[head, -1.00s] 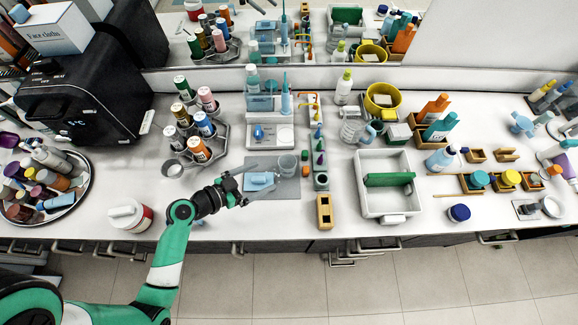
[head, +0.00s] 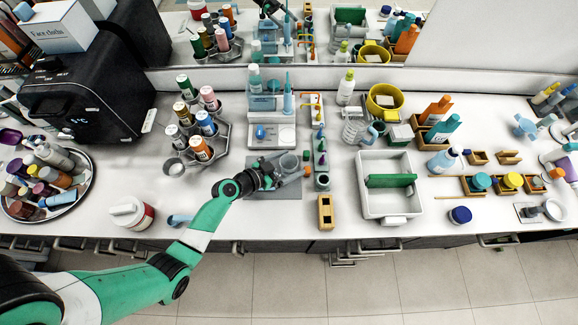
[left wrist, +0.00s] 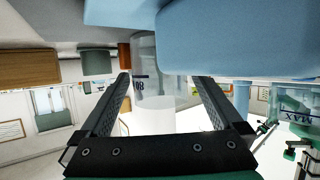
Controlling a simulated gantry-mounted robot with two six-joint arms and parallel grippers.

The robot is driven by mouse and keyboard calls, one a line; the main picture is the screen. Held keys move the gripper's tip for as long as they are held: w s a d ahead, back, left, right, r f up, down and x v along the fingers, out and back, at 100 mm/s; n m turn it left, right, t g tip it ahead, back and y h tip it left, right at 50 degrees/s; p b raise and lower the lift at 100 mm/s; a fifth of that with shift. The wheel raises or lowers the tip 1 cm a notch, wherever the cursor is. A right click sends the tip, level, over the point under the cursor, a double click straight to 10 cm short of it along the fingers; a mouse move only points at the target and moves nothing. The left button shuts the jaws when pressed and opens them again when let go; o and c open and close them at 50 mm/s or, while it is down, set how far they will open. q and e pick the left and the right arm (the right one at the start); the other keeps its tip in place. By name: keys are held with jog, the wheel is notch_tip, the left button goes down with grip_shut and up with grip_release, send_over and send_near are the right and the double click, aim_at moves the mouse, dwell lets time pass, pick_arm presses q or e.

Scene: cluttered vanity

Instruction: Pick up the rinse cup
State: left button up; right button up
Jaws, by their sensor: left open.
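The rinse cup (head: 288,163) is a clear, upright cup on the back right part of the grey mat (head: 290,190). It also shows in the left wrist view (left wrist: 148,82) as a clear wall with dark markings, seen between the two fingers. My left gripper (head: 278,172) is low over the mat, right beside the cup. In the left wrist view the jaws (left wrist: 160,95) are open, one finger on each side of the cup. I cannot tell whether either finger touches it. My right gripper is in neither view.
A white stand (head: 272,135) is behind the mat. A narrow rack (head: 320,150) with small coloured pieces is close on the right. A hexagonal bottle holder (head: 222,140) is to the left. A wooden block (head: 325,212) and a white tray (head: 392,208) lie further right.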

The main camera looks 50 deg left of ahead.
aim_at(289, 159)
pick_arm(q)
jog(key=shift+c, duration=0.3)
jog(key=c, duration=1.3)
jog(key=shift+o, duration=0.2)
jog(key=shift+r, duration=0.1)
jog(key=r, duration=0.1)
jog(key=r+p, duration=0.1)
jog(key=r, duration=0.1)
jog(key=r+p, duration=0.1)
jog(key=shift+s+d+r, duration=0.15)
jog(key=shift+s+d, duration=0.05)
jog(key=shift+s, duration=0.1)
jog(key=s+d+r+p, duration=0.3)
jog(key=s+d+r, duration=0.5)
jog(key=s, duration=0.2)
jog(key=shift+s+r+p, duration=0.3)
jog(key=shift+s+p, duration=0.05)
jog(key=shift+s, duration=0.05)
